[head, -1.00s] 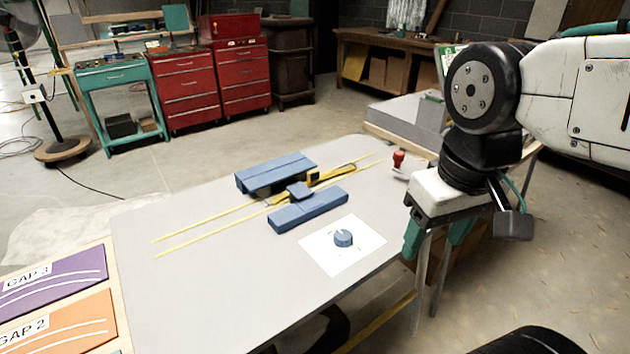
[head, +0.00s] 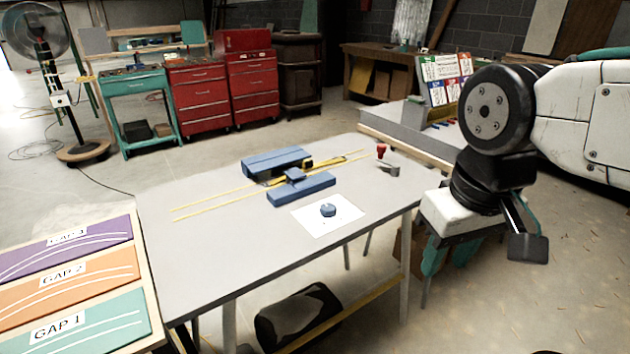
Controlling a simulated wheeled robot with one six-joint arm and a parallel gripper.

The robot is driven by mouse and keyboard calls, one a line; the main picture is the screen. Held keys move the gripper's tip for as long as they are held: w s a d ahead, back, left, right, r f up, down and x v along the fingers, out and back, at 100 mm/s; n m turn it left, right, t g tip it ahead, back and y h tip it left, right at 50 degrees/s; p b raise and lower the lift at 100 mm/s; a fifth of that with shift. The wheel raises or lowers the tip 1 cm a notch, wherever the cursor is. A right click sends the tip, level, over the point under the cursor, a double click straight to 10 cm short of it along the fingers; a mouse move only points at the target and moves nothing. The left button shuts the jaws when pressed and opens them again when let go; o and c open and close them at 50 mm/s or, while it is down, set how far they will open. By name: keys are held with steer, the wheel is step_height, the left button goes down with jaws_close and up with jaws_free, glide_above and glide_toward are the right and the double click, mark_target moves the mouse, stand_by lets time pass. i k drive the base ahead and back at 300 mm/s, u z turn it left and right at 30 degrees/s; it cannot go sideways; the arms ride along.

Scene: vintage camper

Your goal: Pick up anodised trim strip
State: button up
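I cannot clearly single out the anodised trim strip in the head view. Two thin yellow lines (head: 212,200) run along the grey table, and I cannot tell whether they are strips or markings. A yellow and black piece (head: 300,165) lies between two long blue blocks, the rear one (head: 274,162) and the front one (head: 301,189). A small blue block (head: 294,174) sits between them. My gripper (head: 446,257) hangs beyond the table's right edge, well away from these things. Its teal fingers point down, stand apart and show nothing between them.
A white sheet with a blue knob (head: 328,210) lies on the grey table (head: 200,250). A red-handled item (head: 382,151) stands near the right rear corner. A board with GAP labels (head: 70,270) is at the left. The table's left and front areas are clear.

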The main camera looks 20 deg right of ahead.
mark_target(308, 165)
steer(key=z, duration=0.4)
steer(key=i, duration=1.35)
steer(key=u, duration=0.6)
